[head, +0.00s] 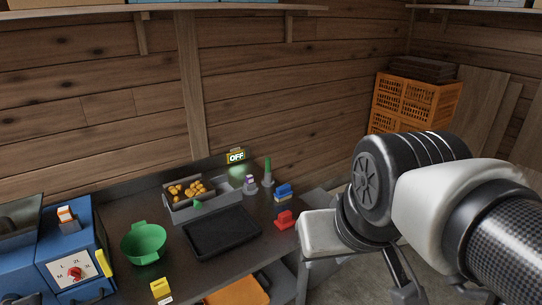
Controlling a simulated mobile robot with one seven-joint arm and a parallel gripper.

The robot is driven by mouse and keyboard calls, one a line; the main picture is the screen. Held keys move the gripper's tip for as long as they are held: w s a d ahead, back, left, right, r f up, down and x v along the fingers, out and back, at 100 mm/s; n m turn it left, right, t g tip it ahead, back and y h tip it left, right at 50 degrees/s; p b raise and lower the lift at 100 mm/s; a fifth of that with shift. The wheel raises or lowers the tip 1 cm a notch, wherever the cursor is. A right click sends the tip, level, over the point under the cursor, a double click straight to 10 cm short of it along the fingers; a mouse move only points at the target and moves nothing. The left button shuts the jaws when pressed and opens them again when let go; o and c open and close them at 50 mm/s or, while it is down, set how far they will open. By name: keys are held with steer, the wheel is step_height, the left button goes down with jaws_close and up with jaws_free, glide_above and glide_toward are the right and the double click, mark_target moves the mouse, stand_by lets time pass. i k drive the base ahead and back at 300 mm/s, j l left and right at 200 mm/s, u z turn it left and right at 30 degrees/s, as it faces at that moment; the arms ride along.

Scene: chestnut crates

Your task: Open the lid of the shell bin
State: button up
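I cannot make out a shell bin or its lid for certain in the head view. An orange surface (238,291) shows low at the bottom edge, below the bench front, and most of it is cut off or hidden. My arm comes in from the right and fills much of that side. Dark finger-like parts (401,279) hang below its black joint, over the floor to the right of the bench. These look like my gripper, but its opening is not clear, and I see nothing held there.
The dark bench (185,262) holds a black tray (222,233), a green bowl (144,243), a grey box of chestnuts (212,205) and small coloured blocks. A blue machine (72,262) with a dial stands left. Orange crates (414,99) are stacked at the back right. My arm hides floor.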

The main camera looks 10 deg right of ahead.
mark_target(317, 198)
steer(key=j+z, duration=0.4)
steer(key=z, duration=0.25)
steer(key=i+l+u, duration=0.1)
steer(key=i+l, duration=0.4)
steer(key=i+l+u, duration=0.1)
steer(key=i+l, duration=0.4)
steer(key=i+l+u, duration=0.1)
steer(key=i+l, duration=1)
steer(key=i+l+u, duration=0.15)
steer(key=i+l, duration=0.35)
steer(key=l, duration=0.2)
